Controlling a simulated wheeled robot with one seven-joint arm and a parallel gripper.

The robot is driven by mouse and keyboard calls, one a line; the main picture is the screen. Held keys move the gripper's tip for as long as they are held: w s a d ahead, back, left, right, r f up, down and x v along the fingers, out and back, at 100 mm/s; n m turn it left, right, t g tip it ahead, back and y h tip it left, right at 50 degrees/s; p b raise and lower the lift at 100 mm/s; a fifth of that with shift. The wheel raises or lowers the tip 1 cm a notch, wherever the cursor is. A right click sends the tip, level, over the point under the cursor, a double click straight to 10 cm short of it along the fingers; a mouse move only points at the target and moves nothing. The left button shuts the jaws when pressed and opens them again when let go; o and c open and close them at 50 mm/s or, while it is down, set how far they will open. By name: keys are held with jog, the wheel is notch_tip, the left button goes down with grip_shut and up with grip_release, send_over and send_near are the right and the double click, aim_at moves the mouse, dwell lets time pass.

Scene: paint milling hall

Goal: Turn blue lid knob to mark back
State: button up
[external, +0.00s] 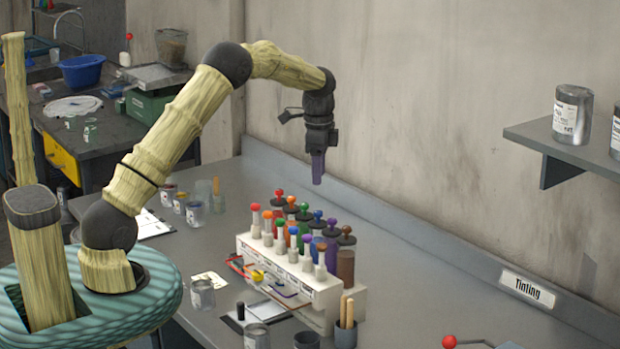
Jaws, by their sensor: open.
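A white rack (316,288) on the bench holds two rows of containers topped with coloured knobs. In the back row a blue knob (318,214) sits on a dark lid, between a green knob (304,207) and a purple knob (332,223). A second blue knob (307,238) tops a pale stopper in the front row. Any mark is too small to make out. My gripper (318,182) points straight down above the back row, apart from the knobs. It is open; the gap between its purple fingers cannot be seen from this side. Nothing shows in it.
A cup with wooden sticks (346,335) stands at the rack's near right end. A wall shelf (560,143) with cans is at right. The bench right of the rack is mostly clear.

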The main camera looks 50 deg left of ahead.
aim_at(318, 211)
notch_tip(318, 211, down, 10)
jog(key=p, duration=0.3)
jog(key=shift+r, duration=0.25)
jog(key=shift+c, duration=0.2)
grip_shut()
